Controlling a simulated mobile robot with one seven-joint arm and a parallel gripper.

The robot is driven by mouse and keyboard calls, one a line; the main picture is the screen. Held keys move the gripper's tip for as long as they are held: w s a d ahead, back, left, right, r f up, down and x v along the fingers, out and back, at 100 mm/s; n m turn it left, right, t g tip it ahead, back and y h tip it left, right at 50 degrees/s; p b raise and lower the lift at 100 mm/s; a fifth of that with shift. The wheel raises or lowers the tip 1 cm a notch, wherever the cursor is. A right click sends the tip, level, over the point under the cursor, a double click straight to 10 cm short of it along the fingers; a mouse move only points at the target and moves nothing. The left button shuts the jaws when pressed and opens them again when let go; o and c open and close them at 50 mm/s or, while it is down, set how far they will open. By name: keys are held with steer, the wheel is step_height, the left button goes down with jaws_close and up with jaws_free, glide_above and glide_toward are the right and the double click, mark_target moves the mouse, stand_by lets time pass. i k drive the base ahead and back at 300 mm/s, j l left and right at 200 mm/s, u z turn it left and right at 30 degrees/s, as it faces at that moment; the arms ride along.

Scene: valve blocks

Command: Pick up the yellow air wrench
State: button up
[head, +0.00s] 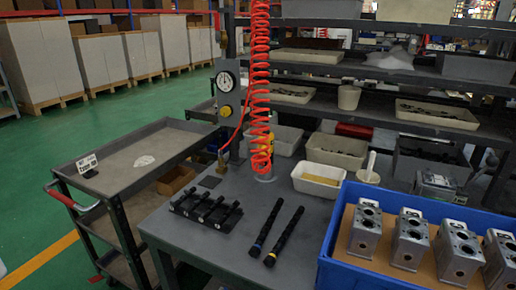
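A yellow tool (270,141), which looks like the air wrench, is upright near the back of the grey workbench (205,238). A red coiled hose (261,90) hangs down in front of it and hides much of it. A pale round base or holder (265,177) shows just below it; I cannot tell how the tool is seated. My gripper is not in view.
A blue crate (395,205) with several metal valve blocks (411,240) fills the right front. Two black bars (284,235) and a black rack (206,210) lie on the bench. A pressure gauge (226,82) stands behind left. A grey cart (140,150) is at left.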

mark_target(271, 141)
steer(key=i+j, duration=0.1)
steer(key=j, duration=0.25)
steer(key=i+j+z, duration=0.1)
steer(key=j, duration=0.25)
steer(key=i+j, duration=0.1)
steer(key=j, duration=0.25)
steer(key=i+j+z, duration=0.1)
steer(key=i+j, duration=0.15)
steer(key=i+j+z, duration=0.15)
steer(key=j, duration=0.35)
steer(key=i, duration=0.3)
